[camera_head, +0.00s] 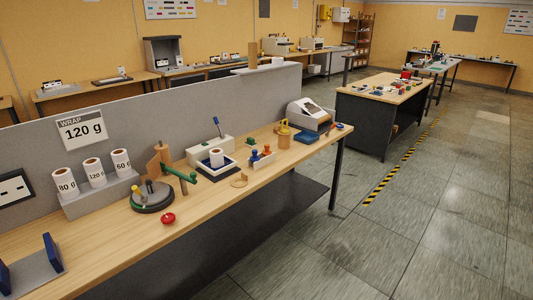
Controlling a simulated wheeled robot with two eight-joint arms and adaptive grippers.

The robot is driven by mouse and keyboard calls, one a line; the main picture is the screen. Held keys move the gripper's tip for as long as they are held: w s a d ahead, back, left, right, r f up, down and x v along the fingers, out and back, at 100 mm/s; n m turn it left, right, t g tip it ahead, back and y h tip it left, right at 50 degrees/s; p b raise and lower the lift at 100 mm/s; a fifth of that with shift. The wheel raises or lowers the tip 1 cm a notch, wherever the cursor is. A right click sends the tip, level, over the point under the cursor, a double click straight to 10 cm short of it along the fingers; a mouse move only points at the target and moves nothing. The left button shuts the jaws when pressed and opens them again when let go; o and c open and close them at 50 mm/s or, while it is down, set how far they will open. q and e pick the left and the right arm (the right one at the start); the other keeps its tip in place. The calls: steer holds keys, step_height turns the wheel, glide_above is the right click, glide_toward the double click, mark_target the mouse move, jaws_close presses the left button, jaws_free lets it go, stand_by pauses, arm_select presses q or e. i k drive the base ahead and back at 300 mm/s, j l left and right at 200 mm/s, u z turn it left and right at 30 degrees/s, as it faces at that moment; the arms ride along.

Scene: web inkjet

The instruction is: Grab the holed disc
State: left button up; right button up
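A flat, tan, round piece (239,181) lies near the front edge of the wooden bench, right of the middle of its top. It looks like a disc with an opening, but it is small and close to the wood in colour, so I cannot be sure that it is the holed disc. A small red round piece (168,218) lies further left near the same edge; I cannot tell whether it has a hole. Neither of my grippers shows in the head view, and nothing touches either piece.
A dark round stand with a green arm (153,197) is beside the red piece. Behind are paper rolls on a grey block (100,198) and a white box (210,150). Red and blue stamps (262,156) stand to the right. Open floor (300,255) lies in front.

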mark_target(244, 178)
steer(key=i, duration=1.45)
